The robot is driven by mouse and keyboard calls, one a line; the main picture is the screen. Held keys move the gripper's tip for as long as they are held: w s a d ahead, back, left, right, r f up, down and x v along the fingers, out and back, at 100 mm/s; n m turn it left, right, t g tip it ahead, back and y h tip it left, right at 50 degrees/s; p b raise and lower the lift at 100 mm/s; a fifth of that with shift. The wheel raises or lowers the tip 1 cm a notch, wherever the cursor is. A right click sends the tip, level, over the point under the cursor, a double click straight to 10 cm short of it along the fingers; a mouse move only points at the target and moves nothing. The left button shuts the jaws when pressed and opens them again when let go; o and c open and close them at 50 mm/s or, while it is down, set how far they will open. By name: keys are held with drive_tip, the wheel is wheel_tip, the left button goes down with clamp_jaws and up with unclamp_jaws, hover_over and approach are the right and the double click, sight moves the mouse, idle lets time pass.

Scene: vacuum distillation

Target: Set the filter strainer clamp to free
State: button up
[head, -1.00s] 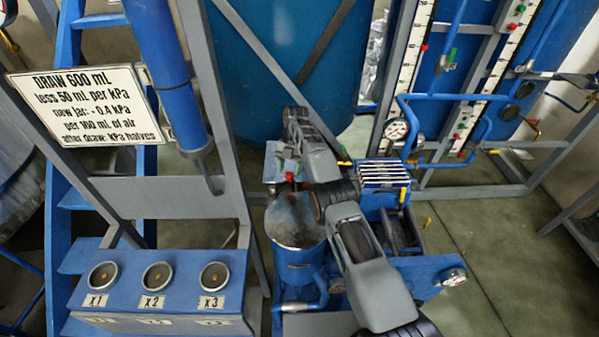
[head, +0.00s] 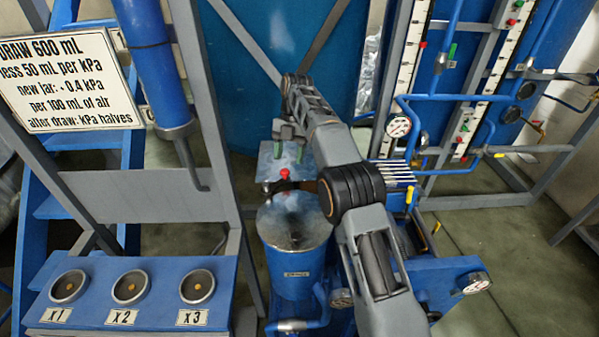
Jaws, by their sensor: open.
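A blue canister with a dished grey metal lid (head: 295,222) stands in the lower middle; I take it as the filter strainer. A red ball knob (head: 284,174) and a dark bar (head: 290,186) sit just behind the lid. They look like the clamp, but I cannot tell its setting. My gripper (head: 289,138) is open and empty, reaching down behind the knob over a light blue panel with green handles (head: 300,152). It appears apart from the knob. My forearm hides the canister's right side.
A stand with three round ports marked x1, x2, x3 (head: 130,287) is at lower left, below a sign (head: 68,85). Blue pipes and a gauge (head: 398,125) are at right. A large blue tank (head: 275,70) fills the back. Open floor lies at right (head: 520,260).

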drive_tip(key=s+d+r+b, duration=0.2)
drive_tip(key=s+r+b, duration=0.1)
drive_tip(key=s, duration=0.5)
drive_tip(key=shift+d+r+b, duration=0.15)
drive_tip(key=shift+r+b, duration=0.15)
drive_tip(key=shift+s, duration=0.1)
drive_tip(key=s+d+f+m+t, duration=0.3)
drive_tip(key=f+m, duration=0.5)
drive_tip(key=m, duration=1.2)
drive_tip(key=s+d+f+m+t, duration=0.1)
drive_tip(key=s+d+m+t, duration=0.1)
drive_tip(key=s+d+m, duration=0.3)
drive_tip(key=s+d+f+m+t+h+p, duration=0.1)
drive_tip(key=s+d+m, duration=0.4)
drive_tip(key=s, duration=0.6)
drive_tip(key=shift+s+d+m+t+h, duration=0.2)
drive_tip(key=shift+s+m+t+h, duration=0.1)
drive_tip(key=shift+m+t, duration=0.6)
